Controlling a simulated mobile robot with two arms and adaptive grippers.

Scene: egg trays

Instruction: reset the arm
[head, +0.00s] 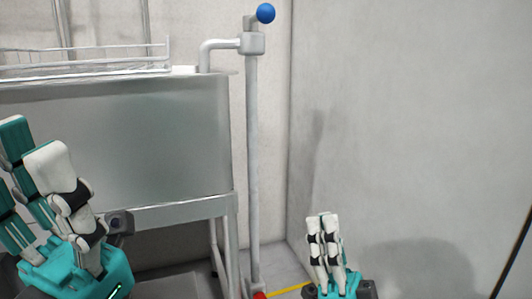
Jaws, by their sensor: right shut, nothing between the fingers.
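My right gripper (323,218) is at the bottom, right of centre, in the head view. Its white-faced fingers point up and lie together, shut and empty. My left gripper (32,145) is at the lower left, in front of the metal sink unit, with white and teal fingers pointing up. No egg or egg tray shows in this view.
A stainless steel sink unit (165,140) with a wire rack (110,62) on top fills the left. A grey vertical pipe (253,160) with a blue knob (266,13) stands beside it. A plain grey wall (420,120) lies behind and right of my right gripper.

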